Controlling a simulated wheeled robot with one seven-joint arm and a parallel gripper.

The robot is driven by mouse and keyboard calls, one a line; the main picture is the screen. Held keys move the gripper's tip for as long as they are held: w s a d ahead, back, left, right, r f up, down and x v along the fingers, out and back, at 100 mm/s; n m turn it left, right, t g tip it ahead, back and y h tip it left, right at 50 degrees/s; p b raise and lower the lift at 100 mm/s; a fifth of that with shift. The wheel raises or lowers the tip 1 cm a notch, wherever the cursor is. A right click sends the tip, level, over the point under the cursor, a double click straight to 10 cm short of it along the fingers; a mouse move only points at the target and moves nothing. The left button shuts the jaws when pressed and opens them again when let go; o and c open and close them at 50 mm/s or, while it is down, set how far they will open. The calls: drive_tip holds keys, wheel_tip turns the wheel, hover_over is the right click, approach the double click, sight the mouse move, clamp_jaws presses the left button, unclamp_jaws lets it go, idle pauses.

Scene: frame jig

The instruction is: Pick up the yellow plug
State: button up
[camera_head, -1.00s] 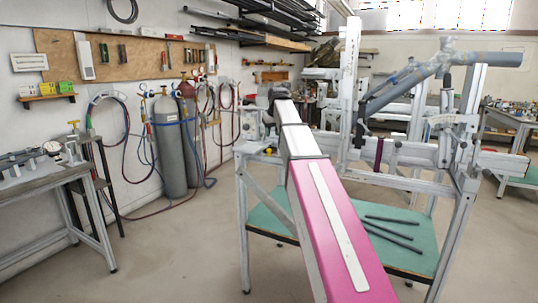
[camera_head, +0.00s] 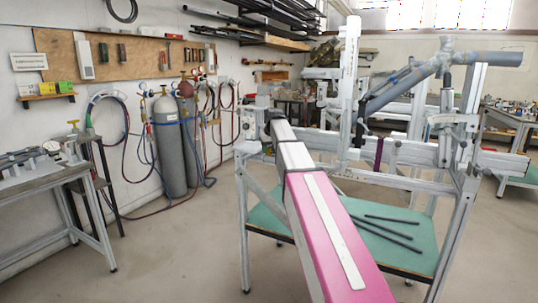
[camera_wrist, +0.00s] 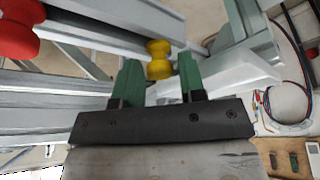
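The yellow plug (camera_wrist: 159,62) shows in the wrist view as a round, waisted yellow piece at a grey metal profile of the frame jig. My gripper (camera_wrist: 160,75) is open, with its two green fingers on either side of the plug's near part. I cannot tell whether a finger touches it. In the head view the far end of my arm reaches the left side of the frame jig (camera_head: 243,180). The gripper and the plug are hard to make out there.
A red knob (camera_wrist: 18,28) sits on a profile at the upper left of the wrist view. Grey rails and a pale angled part lie close around the fingers. In the head view, dark rods (camera_head: 385,232) lie on the jig's green shelf (camera_head: 268,222).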

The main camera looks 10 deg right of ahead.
drive_tip(key=shift+w+f, duration=0.15)
drive_tip(key=shift+f, duration=0.2)
drive_tip(key=c, duration=0.6)
drive_tip(key=shift+r, duration=0.1)
drive_tip(key=shift+c, duration=0.2)
